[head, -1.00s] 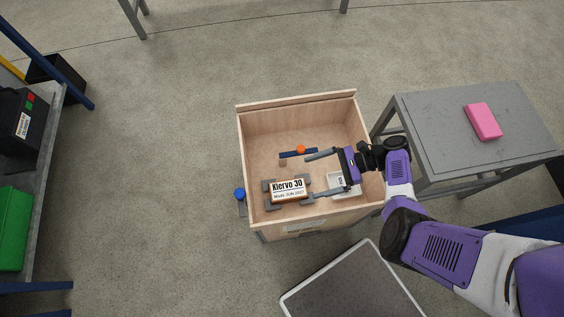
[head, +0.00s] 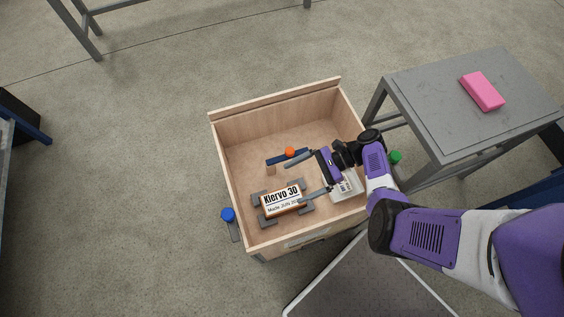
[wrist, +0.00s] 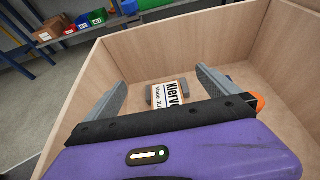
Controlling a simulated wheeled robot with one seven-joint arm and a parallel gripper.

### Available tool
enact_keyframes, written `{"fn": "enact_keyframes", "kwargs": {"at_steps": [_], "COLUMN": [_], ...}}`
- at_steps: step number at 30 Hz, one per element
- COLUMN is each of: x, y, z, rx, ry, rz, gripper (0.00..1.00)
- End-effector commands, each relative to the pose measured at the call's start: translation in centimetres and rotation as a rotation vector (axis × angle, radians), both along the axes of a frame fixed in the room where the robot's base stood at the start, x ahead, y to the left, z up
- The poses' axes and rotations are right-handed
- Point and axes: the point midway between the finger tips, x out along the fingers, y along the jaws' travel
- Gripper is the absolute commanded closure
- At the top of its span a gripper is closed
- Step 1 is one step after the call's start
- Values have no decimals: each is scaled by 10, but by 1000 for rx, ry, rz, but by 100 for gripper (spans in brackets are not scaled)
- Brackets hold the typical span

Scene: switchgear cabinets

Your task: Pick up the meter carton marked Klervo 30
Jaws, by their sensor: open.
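The meter carton marked Klervo 30 (head: 282,200) is brown-orange with a white label. It lies in the left front part of a wooden crate (head: 232,184), among grey blocks. In the wrist view the carton (wrist: 168,95) shows ahead between the fingers, partly hidden by my gripper's body. My gripper (head: 293,178) is open and empty inside the crate, to the right of the carton, its fingers pointing left. The lower finger's tip is near the carton's right end; I cannot tell whether they touch. The wrist view also shows the open fingers (wrist: 160,85).
A blue bar with an orange knob (head: 290,152) lies behind the carton. A white item (head: 343,188) lies under my gripper. A grey table (head: 430,90) with a pink block (head: 482,91) stands right; a blue-capped object (head: 228,215) is outside left.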

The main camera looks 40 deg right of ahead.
Motion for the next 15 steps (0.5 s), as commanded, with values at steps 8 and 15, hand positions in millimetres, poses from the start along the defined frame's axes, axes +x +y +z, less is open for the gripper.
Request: {"fn": "enact_keyframes", "kwargs": {"at_steps": [8,15], "x": [0,0], "y": [0,0], "z": [-76,-91], "rx": [0,0], "ry": [0,0], "rz": [0,0], "gripper": [0,0]}}
